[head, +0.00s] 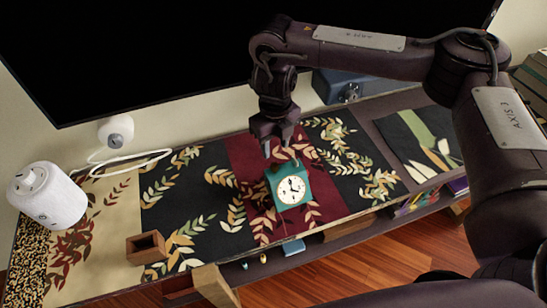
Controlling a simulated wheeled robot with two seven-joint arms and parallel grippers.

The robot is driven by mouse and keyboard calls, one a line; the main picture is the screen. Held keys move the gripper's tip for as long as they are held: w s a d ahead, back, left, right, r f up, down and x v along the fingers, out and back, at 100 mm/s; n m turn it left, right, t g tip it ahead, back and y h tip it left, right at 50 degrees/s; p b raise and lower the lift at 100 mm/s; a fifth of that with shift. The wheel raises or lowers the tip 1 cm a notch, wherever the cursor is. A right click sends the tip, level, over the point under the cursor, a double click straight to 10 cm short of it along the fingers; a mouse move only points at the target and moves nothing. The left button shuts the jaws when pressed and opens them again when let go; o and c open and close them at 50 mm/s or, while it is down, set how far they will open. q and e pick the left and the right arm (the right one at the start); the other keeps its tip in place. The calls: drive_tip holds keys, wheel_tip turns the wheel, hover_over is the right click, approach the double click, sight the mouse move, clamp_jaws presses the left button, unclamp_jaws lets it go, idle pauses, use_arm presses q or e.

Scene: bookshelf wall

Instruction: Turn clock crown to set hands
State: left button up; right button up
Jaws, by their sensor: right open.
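A small teal clock (277,183) with a round white face and dark hands stands on the dark red part of the patterned runner. My right gripper (277,150) points down just above and behind the clock's top. It is open, with its fingertips close to the clock's top. The crown is too small to make out, and I cannot tell whether a finger touches the clock. My left gripper is not in view.
The patterned shelf top (100,252) carries a white cylindrical speaker (48,195), a small wooden box (146,247), a white camera-like device (116,131) with a cable, and a blue box (340,86) at the back. A large black screen (150,45) hangs behind. Bare runner lies left of the clock.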

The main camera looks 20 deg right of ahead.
sight(274, 164)
wheel_tip(274, 164, down, 7)
drive_tip(key=shift+f+b, duration=0.1)
drive_tip(key=shift+b, duration=0.5)
drive_tip(key=shift+a, duration=0.1)
clamp_jaws()
